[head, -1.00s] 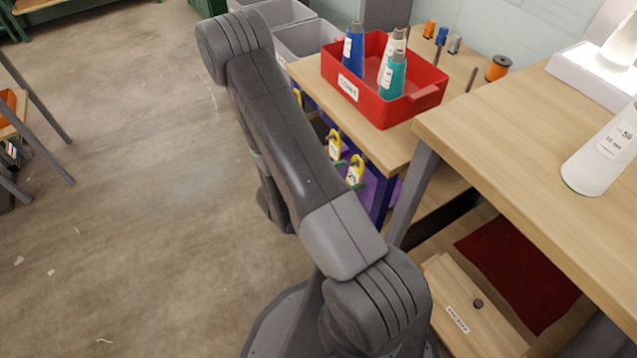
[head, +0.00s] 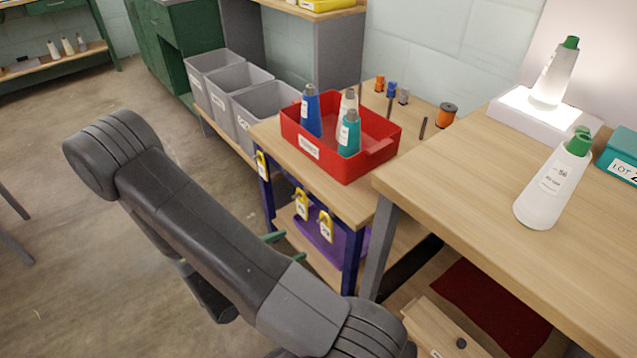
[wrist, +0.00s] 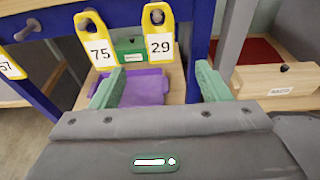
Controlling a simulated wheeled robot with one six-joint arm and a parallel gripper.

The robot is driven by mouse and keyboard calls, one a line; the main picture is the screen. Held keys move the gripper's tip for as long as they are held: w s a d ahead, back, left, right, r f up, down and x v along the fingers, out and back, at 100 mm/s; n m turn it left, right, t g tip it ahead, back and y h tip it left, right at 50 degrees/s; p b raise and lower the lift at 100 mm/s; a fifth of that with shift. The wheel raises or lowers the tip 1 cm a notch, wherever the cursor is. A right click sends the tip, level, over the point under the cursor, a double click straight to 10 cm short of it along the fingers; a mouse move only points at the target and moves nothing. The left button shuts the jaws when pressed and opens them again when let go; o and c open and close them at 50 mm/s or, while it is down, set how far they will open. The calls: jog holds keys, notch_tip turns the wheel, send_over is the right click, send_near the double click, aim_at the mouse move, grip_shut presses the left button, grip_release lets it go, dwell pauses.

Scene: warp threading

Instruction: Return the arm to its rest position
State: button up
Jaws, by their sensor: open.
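My gripper (wrist: 160,88) is open, with its two green fingers wide apart and nothing between them. In the wrist view it faces the side of the blue-legged bench, near yellow tags numbered 75 (wrist: 98,48) and 29 (wrist: 159,42). A purple tray (wrist: 143,88) lies on the lower shelf beyond the fingers. In the head view my arm's dark links cross the lower left, bent at the elbow, and hide most of the gripper. Only green finger parts (head: 285,246) show past the arm, beside the bench.
A red bin (head: 373,160) with several cones stands on the bench top. White cones stand on the right table (head: 450,165), one on a lit pad (head: 510,107). Grey bins (head: 262,112) line the back. A wooden box (head: 440,325) sits below.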

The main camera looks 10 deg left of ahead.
aim_at(325, 226)
jog(key=shift+w+d, duration=0.1)
jog(key=shift+b+x, duration=1.3)
jog(key=shift+x, duration=5.4)
jog(key=shift+r, duration=0.1)
jog(key=p+v, duration=0.3)
jog(key=v, duration=1.1)
jog(key=b+x, duration=0.3)
jog(key=x, duration=1.1)
jog(key=shift+s+a+r+p, duration=0.15)
jog(key=shift+r+p, duration=0.15)
jog(key=shift+p, duration=0.2)
jog(key=shift+s+a+r+p, duration=0.15)
jog(key=shift+a+r+p, duration=0.05)
jog(key=shift+r+p, duration=0.2)
jog(key=v, duration=0.2)
jog(key=f+v, duration=0.1)
jog(key=v, duration=0.2)
jog(key=shift+f+v, duration=0.2)
jog(key=shift+v, duration=0.75)
jog(key=shift+s, duration=0.1)
